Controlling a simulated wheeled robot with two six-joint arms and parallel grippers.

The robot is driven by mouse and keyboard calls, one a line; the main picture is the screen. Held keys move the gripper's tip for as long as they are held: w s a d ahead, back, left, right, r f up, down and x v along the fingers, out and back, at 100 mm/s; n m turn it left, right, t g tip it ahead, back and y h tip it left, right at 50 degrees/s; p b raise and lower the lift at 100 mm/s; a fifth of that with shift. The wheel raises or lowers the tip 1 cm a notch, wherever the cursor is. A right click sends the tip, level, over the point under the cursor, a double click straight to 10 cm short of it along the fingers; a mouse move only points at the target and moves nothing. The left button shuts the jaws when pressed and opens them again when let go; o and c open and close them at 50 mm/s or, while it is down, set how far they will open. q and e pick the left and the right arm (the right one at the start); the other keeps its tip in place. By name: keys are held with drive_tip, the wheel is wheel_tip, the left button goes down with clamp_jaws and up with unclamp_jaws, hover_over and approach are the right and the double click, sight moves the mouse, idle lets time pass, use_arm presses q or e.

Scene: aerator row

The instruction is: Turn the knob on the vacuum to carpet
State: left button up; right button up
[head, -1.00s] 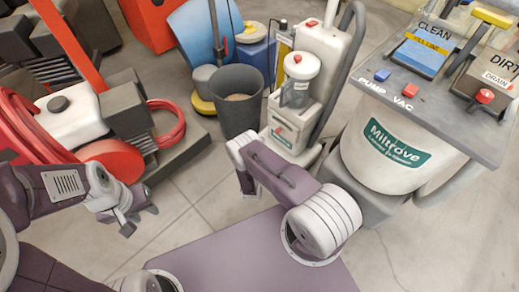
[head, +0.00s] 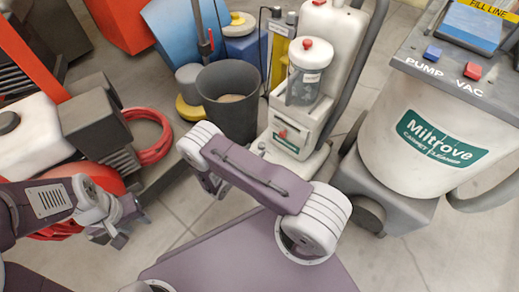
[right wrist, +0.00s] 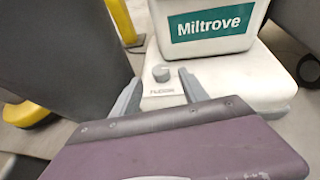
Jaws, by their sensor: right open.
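The white upright vacuum (head: 325,45) stands in the middle of the head view, with a clear canister and a green label on its base. In the right wrist view its white base (right wrist: 255,85) carries a small round grey knob (right wrist: 161,73), with small print beneath it that I cannot read. My right gripper (right wrist: 157,86) is open, its two grey fingers apart with the knob seen between and just beyond their tips. No contact shows. In the head view my right arm's own links mostly hide that gripper. My left gripper (head: 118,228) hangs at the left, its jaws unclear.
A dark bin (head: 232,105) stands left of the vacuum. A Miltrove carpet cleaner (head: 420,140) stands at the right. A red hose (head: 155,140) and machine parts fill the left. Open tiled floor lies at the lower right.

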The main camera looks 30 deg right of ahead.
sight(260, 147)
drive_tip(key=b+x, duration=0.2)
drive_tip(key=x, duration=0.3)
drive_tip(key=shift+s+f+b, duration=0.1)
drive_tip(key=shift+f+b, duration=0.05)
drive_tip(key=shift+b, duration=0.2)
drive_tip(key=shift+d, duration=0.25)
use_arm(q)
wheel_tip(260, 147, down, 4)
drive_tip(key=shift+f, duration=0.1)
